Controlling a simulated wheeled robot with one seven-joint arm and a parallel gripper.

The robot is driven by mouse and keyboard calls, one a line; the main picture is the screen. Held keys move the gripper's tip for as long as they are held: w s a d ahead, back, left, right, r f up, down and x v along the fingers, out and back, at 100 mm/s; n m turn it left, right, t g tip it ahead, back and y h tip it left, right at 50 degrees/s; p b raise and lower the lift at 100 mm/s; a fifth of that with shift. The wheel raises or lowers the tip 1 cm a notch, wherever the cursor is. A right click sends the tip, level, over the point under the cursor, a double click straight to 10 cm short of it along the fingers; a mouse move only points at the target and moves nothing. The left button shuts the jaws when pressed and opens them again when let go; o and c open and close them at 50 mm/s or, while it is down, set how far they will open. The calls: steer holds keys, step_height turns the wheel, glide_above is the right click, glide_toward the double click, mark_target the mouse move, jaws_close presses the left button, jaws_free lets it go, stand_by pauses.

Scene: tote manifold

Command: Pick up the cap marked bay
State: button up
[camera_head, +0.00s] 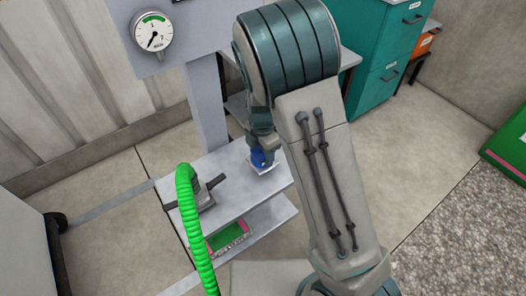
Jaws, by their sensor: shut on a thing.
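My gripper (262,164) points down over the upper grey shelf (232,190) of a stand, near its right part. It is shut on a small blue cap (258,158), of which only a part shows between the jaws. A pale piece shows at the jaws' lower end; I cannot tell whether it belongs to the jaws or lies below them. No marking can be read on the cap at this size. I cannot tell whether the cap still touches the shelf.
A grey fitting (205,192) with a bright green hose (192,225) stands at the shelf's left. A lower shelf holds a green and pink tote (228,238). A gauge (152,32) is on the panel behind. Teal drawers (385,55) stand at the back right.

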steer(key=shift+r, duration=0.1)
step_height(320, 180, up, 4)
steer(key=shift+r+p, duration=0.1)
steer(key=shift+p, duration=0.5)
steer(key=s+d+r+p, duration=0.1)
steer(key=s+d+r, duration=0.4)
steer(key=d, duration=0.5)
steer(key=shift+s+r, duration=0.3)
steer(key=shift+r, duration=0.55)
steer(key=shift+d, duration=0.1)
